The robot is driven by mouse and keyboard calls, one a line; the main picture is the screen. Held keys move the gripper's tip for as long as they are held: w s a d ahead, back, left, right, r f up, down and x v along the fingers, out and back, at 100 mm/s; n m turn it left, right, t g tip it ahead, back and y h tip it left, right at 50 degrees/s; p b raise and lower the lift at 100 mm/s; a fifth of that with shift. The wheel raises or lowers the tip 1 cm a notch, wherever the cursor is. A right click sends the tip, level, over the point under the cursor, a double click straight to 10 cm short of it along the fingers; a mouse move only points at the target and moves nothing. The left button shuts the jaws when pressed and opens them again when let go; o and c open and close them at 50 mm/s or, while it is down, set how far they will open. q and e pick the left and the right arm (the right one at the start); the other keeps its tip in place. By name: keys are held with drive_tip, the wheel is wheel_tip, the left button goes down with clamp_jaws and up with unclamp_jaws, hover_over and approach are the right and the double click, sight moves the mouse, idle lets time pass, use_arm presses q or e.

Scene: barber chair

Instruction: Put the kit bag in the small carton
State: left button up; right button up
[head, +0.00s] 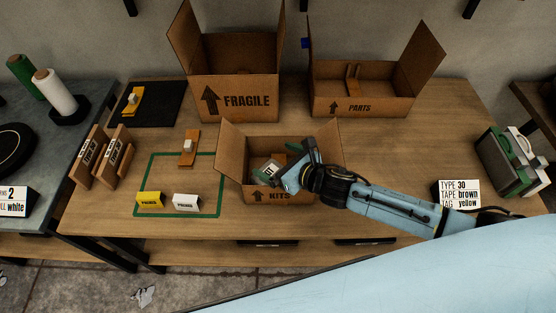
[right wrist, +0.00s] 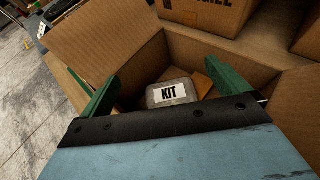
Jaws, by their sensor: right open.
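The small carton (head: 258,194), marked KITS, stands open at the front middle of the table, and its walls fill much of the right wrist view (right wrist: 222,58). The kit bag (head: 266,171) is a grey pouch with a white KIT label and lies inside the carton; it also shows in the right wrist view (right wrist: 160,101). My right gripper (head: 288,174) is over the carton's opening. Its green fingers are spread apart in the right wrist view (right wrist: 165,88), with the bag below and between them, not visibly gripped. My left gripper is out of view.
A FRAGILE carton (head: 236,97) and a PARTS carton (head: 362,104) stand behind. A green-outlined area (head: 181,214) with yellow and white tags lies left. An orange-brown piece (right wrist: 204,84) sits beside the bag. The table right of the carton is mostly clear.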

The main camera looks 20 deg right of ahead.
drive_tip(key=v, duration=0.7)
drive_tip(key=shift+s+d+r, duration=0.15)
drive_tip(key=shift+s+d, duration=0.05)
drive_tip(key=shift+c, duration=0.4)
idle(0.5)
